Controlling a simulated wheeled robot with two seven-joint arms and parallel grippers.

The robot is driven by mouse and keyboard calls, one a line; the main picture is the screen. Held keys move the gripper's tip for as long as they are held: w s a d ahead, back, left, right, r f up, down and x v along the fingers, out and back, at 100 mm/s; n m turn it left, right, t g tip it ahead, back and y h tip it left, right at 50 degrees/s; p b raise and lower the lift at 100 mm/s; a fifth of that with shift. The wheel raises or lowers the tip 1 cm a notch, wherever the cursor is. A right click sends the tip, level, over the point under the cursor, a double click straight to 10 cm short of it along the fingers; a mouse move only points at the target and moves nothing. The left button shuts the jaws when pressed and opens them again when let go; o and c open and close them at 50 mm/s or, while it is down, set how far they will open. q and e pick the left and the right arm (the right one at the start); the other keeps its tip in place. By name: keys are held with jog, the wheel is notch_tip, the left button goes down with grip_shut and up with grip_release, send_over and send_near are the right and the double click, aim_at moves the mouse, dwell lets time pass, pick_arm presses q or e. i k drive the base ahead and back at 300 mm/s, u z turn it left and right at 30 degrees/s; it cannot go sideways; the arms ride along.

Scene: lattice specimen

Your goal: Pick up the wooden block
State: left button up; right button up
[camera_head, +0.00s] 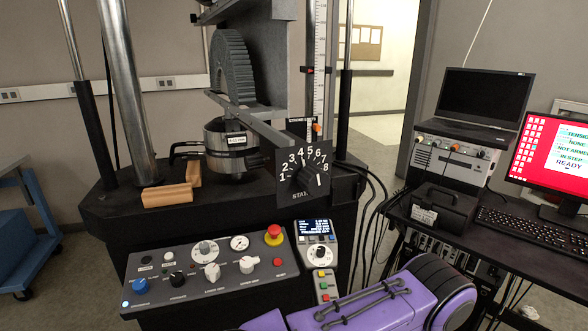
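Two light wooden blocks sit at the left of the black machine base. One wooden block (167,195) lies lengthwise near the front edge. The other wooden block (194,174) is just behind it and to its right, turned so that it points away from me. Their near ends are close together, and I cannot tell whether they touch. Neither of my grippers is in view. A purple arm part of mine crosses the bottom right, and its gripper does not show.
A control panel (187,258) with knobs and a red stop button (274,235) stands in front of the blocks. A metal column (130,90) and a dark cylinder (226,150) rise near them. A numbered dial (303,175) hangs right. A desk (540,238) with computers stands far right.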

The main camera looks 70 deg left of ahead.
aim_at(194, 171)
jog(key=z, duration=0.55)
jog(key=k, duration=1.55)
jog(key=u, duration=0.25)
